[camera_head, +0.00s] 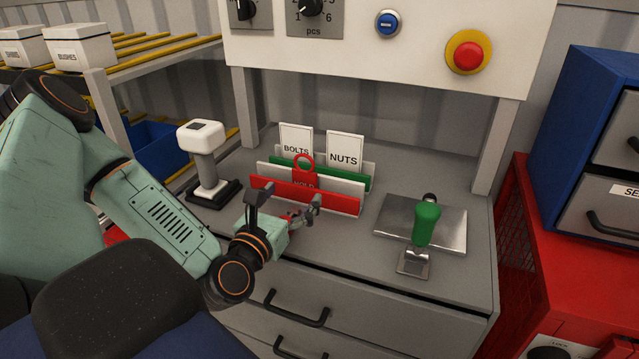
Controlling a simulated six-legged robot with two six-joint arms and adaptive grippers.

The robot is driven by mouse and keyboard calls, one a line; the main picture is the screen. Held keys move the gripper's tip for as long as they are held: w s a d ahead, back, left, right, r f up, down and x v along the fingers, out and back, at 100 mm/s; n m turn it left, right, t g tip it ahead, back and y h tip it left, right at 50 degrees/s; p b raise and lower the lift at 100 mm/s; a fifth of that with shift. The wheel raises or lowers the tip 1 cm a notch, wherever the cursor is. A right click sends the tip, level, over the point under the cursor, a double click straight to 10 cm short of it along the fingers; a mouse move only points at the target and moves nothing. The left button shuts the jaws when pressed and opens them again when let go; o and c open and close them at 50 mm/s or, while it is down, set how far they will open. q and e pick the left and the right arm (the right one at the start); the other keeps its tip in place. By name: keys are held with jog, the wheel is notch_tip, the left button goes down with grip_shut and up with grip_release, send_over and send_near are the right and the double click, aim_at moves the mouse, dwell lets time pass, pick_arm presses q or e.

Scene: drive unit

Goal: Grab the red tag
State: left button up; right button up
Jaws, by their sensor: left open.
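The red tag (304,176) stands upright in a rack (335,203) on the grey cabinet top, behind the rack's red front strip. It has a ring-shaped top and dark lettering that looks like "HOLD". White cards marked BOLTS (296,141) and NUTS (345,150) stand behind it. My left gripper (284,205) is open and empty just in front of the rack, lower than the tag and apart from it. One finger is up at the left and the other is at the right. The tag's lower part is hidden by the red strip. My right gripper is not in view.
A green-handled lever (427,222) on a metal plate is right of the rack. A white-topped stand (203,160) is at the left. A panel with knobs, a blue button (388,23) and a red button (467,56) overhangs the back. A red cabinet (590,260) is at the right.

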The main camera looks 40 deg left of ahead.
aim_at(304, 174)
pick_arm(q)
jog(key=shift+w+a, duration=0.25)
jog(key=shift+a, duration=0.1)
jog(key=shift+w+a+f+b, duration=0.15)
jog(key=shift+w+a+b, duration=0.25)
jog(key=shift+w+a, duration=0.35)
jog(key=x, duration=0.3)
jog(key=shift+w+d+b, duration=0.2)
jog(key=shift+b, duration=0.2)
jog(key=shift+w+a, duration=0.1)
jog(key=shift+w, duration=0.25)
jog(key=shift+w+a+f, duration=0.15)
jog(key=shift+w+a, duration=0.3)
jog(key=shift+d, duration=0.2)
jog(key=shift+c, duration=0.8)
jog(key=shift+a, duration=0.15)
jog(key=c, duration=0.9)
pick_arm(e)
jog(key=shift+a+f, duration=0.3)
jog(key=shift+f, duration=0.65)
